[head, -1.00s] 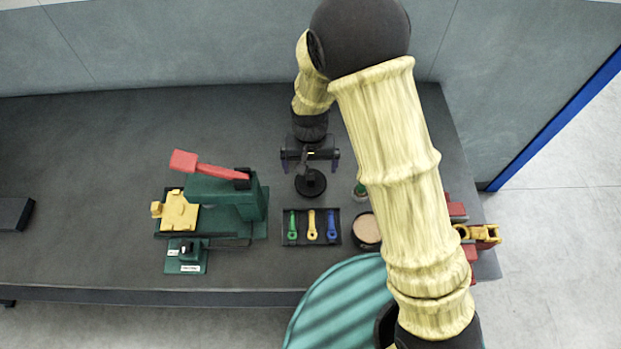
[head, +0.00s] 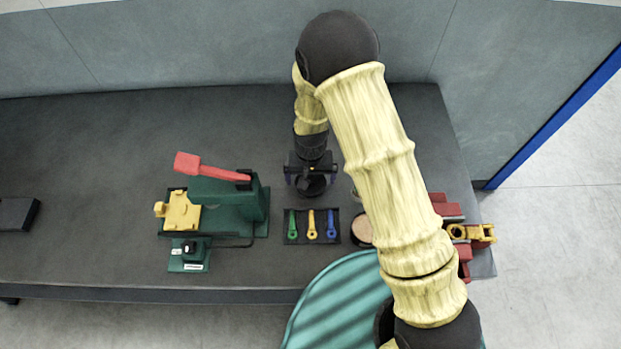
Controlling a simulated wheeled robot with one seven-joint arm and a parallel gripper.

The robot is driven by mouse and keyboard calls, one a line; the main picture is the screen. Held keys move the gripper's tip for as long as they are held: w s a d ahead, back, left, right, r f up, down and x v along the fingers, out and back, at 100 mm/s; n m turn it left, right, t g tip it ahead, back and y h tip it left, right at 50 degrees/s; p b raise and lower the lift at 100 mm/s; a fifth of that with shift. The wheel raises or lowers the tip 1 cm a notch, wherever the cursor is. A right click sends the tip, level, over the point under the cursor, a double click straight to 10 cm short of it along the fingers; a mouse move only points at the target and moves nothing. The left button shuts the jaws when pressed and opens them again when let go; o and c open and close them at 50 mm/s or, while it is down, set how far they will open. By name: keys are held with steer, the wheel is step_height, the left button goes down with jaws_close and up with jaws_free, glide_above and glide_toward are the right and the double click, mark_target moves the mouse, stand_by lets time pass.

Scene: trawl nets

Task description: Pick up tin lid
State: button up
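The tin lid, a dark round disc (head: 312,190), lies on the grey bench behind the small tool tray. Its upper part is hidden by my gripper (head: 311,174), which is right over it, pointing down. The gripper's dark fingers look spread wide, one to each side. I cannot tell whether they touch the lid. An open round tin (head: 361,229) with tan contents stands to the front right, partly hidden by my arm.
A black tray (head: 290,240) holds green, yellow and blue tools in front of the lid. A green press (head: 230,203) with a red lever stands left. Red blocks (head: 446,207) and a yellow clamp (head: 480,233) sit at the right edge. The bench's back left is clear.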

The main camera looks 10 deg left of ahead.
mark_target(311, 178)
steer(key=shift+f, duration=0.1)
steer(key=shift+c, duration=0.4)
steer(key=c, duration=0.8)
step_height(311, 178, up, 10)
steer(key=shift+b, duration=1.1)
